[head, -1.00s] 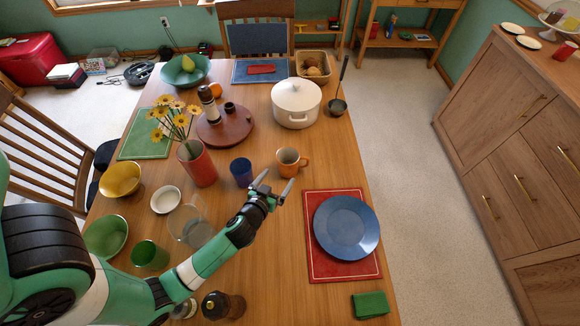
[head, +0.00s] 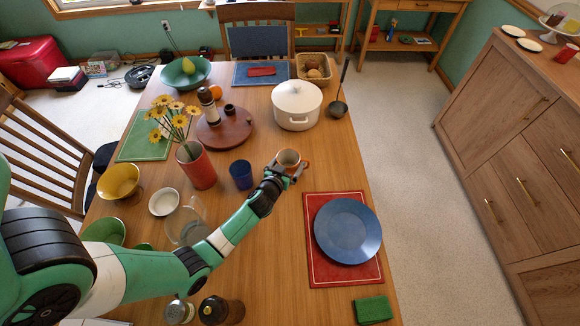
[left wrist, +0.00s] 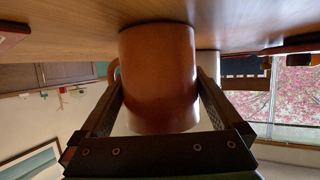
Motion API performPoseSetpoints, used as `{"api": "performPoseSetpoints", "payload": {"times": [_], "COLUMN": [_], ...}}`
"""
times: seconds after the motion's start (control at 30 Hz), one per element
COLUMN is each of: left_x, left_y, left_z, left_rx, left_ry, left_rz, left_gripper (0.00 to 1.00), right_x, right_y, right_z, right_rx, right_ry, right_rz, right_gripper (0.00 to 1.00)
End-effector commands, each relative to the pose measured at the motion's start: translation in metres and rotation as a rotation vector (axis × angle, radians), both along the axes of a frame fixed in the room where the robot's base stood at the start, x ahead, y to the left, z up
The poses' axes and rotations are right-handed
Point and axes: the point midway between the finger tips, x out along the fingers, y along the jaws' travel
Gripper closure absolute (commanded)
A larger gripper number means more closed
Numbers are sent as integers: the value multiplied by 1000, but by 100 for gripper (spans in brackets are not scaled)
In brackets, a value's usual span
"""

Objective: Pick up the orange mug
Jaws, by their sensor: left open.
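The orange mug (head: 288,158) stands on the wooden table, right of a blue cup, with its pale inside showing in the head view. My left gripper (head: 285,170) is at the mug's near side, open, and hides its lower part. In the left wrist view the mug (left wrist: 158,75) fills the middle, between the two dark fingers of the left gripper (left wrist: 160,105). Its handle shows at the left there, beside one finger. I cannot tell whether the fingers touch the mug. My right gripper is not in view.
The blue cup (head: 241,174) stands close left of the mug. A white pot (head: 297,105) stands behind it, and a blue plate (head: 347,230) on a red mat lies to the front right. A red vase with flowers (head: 197,166) and a clear glass pitcher (head: 186,226) stand left.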

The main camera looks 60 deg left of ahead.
Motion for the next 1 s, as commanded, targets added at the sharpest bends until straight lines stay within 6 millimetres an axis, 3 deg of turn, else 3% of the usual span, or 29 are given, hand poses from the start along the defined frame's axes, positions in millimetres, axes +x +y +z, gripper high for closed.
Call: {"api": "performPoseSetpoints", "payload": {"times": [0.07, 0.5, 0.83, 1.0], "left_x": [0, 0, 0, 0], "left_y": [0, 0, 0, 0], "left_z": [0, 0, 6, 29], "left_rx": [0, 0, 1, 3], "left_ry": [0, 0, -3, -3], "left_rz": [0, 0, 0, 0], "left_gripper": [4, 83, 84, 84], "right_x": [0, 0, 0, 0], "right_y": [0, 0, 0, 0], "right_z": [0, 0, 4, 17], "right_rx": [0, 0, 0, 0], "right_ry": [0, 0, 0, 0], "right_rz": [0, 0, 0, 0], "right_gripper": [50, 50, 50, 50]}}
